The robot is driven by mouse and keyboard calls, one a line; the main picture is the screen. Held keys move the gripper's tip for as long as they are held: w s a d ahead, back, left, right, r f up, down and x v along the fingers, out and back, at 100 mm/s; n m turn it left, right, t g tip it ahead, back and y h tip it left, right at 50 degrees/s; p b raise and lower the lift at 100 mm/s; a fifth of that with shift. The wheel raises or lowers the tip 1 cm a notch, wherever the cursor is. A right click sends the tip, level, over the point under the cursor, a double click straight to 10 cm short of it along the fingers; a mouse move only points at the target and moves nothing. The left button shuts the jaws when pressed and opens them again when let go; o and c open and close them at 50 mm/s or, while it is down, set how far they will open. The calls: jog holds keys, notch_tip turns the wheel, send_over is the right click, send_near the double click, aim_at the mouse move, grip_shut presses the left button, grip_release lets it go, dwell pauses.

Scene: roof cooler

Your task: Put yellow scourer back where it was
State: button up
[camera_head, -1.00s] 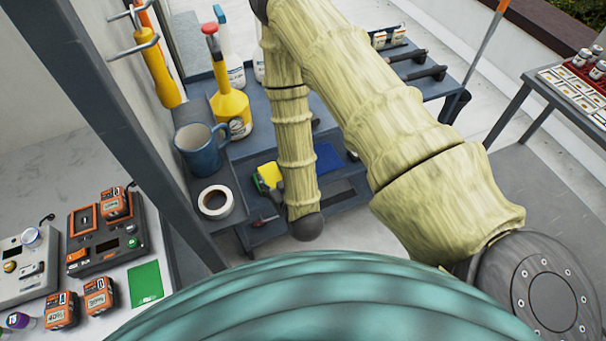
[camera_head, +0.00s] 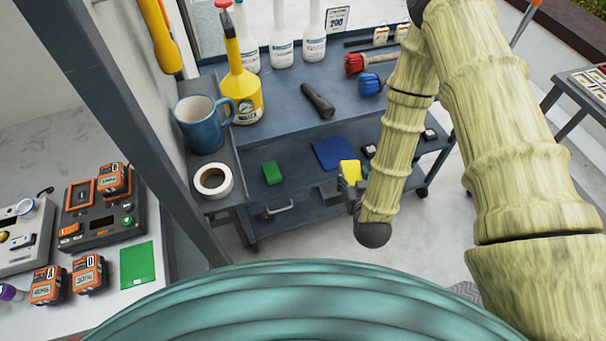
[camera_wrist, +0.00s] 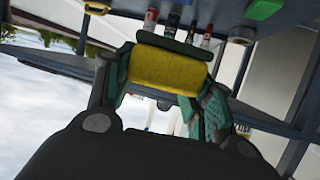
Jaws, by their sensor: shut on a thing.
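The yellow scourer (camera_head: 349,171) is in my gripper (camera_head: 352,190), in front of the cart's lower shelf (camera_head: 300,197) and just right of and below a flat blue pad (camera_head: 333,153). In the wrist view the scourer (camera_wrist: 166,70) shows as a yellow block with a dark green layer, pinched between both fingers of my gripper (camera_wrist: 167,82). A green scourer (camera_head: 272,172) lies on the lower shelf to the left. My forearm hides part of the shelf to the right of the gripper. I cannot tell whether the scourer touches the shelf.
The cart's top shelf (camera_head: 290,115) overhangs the lower one and carries white spray bottles (camera_head: 282,50), a yellow sprayer (camera_head: 240,92) and a black flashlight (camera_head: 318,100). A blue mug (camera_head: 198,128) and a tape roll (camera_head: 213,180) stand on the left ledge.

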jog(key=w+a+f+n+y+b, duration=0.25)
jog(key=a+f+b, duration=0.25)
jog(key=f+b, duration=0.55)
jog(key=w+a+f+n+y+b, duration=0.1)
jog(key=w+a+f+b, duration=0.35)
jog(key=f+b, duration=0.6)
jog(key=b, duration=0.4)
send_over(300, 171)
jog(key=shift+r+m, duration=0.25)
jog(key=shift+r, duration=0.1)
jog(key=shift+f+b, duration=0.5)
jog(key=shift+f, duration=1.25)
jog(key=shift+f, duration=0.15)
jog(key=o, duration=1)
